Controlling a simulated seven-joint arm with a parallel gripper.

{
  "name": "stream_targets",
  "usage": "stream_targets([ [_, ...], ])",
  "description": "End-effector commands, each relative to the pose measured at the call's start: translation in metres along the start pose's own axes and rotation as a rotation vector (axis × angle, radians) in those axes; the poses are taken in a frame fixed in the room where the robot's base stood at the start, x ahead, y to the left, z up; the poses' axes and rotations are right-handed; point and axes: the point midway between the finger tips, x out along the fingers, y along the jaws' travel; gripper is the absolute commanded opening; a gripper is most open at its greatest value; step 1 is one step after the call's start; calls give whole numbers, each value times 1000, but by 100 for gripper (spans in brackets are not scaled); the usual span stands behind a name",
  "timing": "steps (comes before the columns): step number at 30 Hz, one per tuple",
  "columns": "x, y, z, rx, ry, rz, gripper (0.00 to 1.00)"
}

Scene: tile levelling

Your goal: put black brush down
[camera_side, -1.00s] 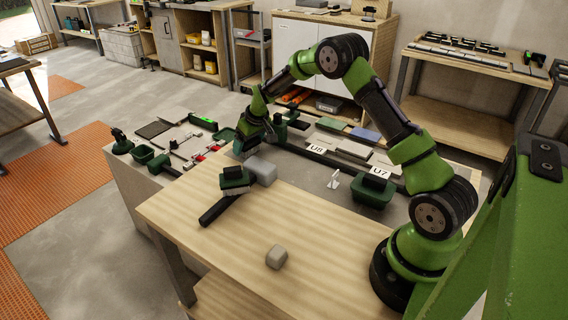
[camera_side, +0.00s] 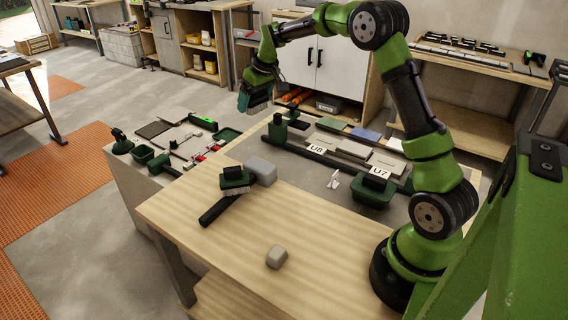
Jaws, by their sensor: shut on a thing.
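My gripper (camera_side: 259,88) is high above the far left end of the workbench. It is shut on a dark, teal-tinted block, which I take to be the black brush (camera_side: 254,101). The brush is tilted and clear of every surface. Its bristles and the exact grip are too small to make out.
A small grey block (camera_side: 276,257) lies nearer. Tiles and a dark green rail post (camera_side: 278,128) stand behind.

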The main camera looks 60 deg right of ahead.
Motion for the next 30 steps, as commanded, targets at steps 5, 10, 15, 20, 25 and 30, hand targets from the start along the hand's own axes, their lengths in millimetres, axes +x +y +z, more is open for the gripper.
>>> stream_targets([
  [5, -20, 13, 33, -18, 3, -7, 40],
  [10, -41, 17, 79, -55, 3, -20, 40],
  [15, -53, 13, 120, -96, 3, -36, 40],
  [20, -57, 9, 146, -120, 2, -47, 40],
  [25, -22, 8, 157, -122, -1, -53, 40],
  [30, 0, 8, 165, -121, -1, -53, 40],
])
